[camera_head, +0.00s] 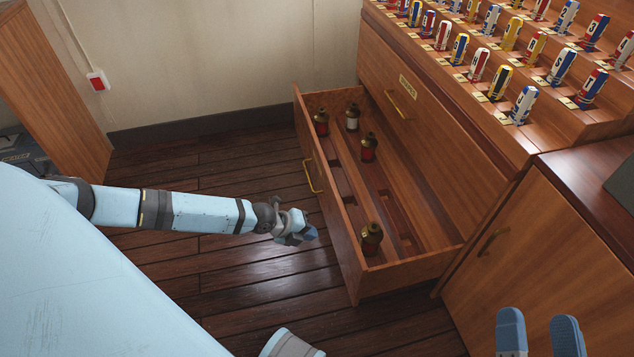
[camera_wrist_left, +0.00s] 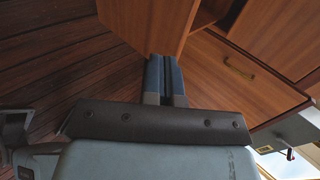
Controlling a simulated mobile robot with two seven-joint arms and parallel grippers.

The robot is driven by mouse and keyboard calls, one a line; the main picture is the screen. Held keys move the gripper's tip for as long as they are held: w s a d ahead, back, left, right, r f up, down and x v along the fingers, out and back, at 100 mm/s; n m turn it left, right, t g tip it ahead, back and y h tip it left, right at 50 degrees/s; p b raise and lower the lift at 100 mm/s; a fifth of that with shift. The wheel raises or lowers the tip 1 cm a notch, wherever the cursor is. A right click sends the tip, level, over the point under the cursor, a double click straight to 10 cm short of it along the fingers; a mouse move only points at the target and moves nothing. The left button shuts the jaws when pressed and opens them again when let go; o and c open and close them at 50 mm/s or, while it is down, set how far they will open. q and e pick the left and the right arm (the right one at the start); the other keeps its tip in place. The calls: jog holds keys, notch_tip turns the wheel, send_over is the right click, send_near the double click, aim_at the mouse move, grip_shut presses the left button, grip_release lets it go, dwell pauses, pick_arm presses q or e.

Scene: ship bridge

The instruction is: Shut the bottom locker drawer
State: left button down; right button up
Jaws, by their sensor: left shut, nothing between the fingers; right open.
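The bottom locker drawer (camera_head: 334,200) is pulled well out of the wooden locker in the head view. Its front panel faces left and has a brass handle (camera_head: 312,176). Several small lanterns, one of them (camera_head: 371,239) near the front corner, stand inside it. My left gripper (camera_head: 312,236) is shut and empty, just left of the drawer front; a small gap seems to separate them. In the left wrist view, its blue fingers (camera_wrist_left: 165,75) lie together, pointing towards a wooden panel. My right gripper (camera_head: 540,330) is open and empty at the bottom right, before the cabinet.
The upper drawer (camera_head: 420,115) is shut. A stepped rack (camera_head: 470,95) of rolled flags stands above it. A cabinet door (camera_head: 545,255) with a handle is at the right. Dark floorboards (camera_head: 255,275) left of the drawer are clear. A wooden panel (camera_head: 50,85) stands at the far left.

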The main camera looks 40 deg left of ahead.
aim_at(348, 237)
pick_arm(q)
jog(key=x, duration=0.3)
jog(key=r+b+x, duration=0.1)
jog(key=x, duration=0.2)
jog(key=w+d+b+x, duration=0.1)
jog(key=x, duration=0.2)
jog(key=shift+r, duration=0.1)
jog(key=shift+w+d, duration=0.4)
jog(key=shift+w, duration=0.1)
pick_arm(e)
jog(key=shift+w+a+f+g, duration=0.1)
jog(key=shift+f+g, duration=0.25)
jog(key=shift+f, duration=0.45)
jog(key=shift+w+a+f+g, duration=0.1)
jog(key=shift+f+g, duration=0.25)
jog(key=shift+f, duration=0.45)
pick_arm(q)
jog(key=shift+w+d, duration=0.1)
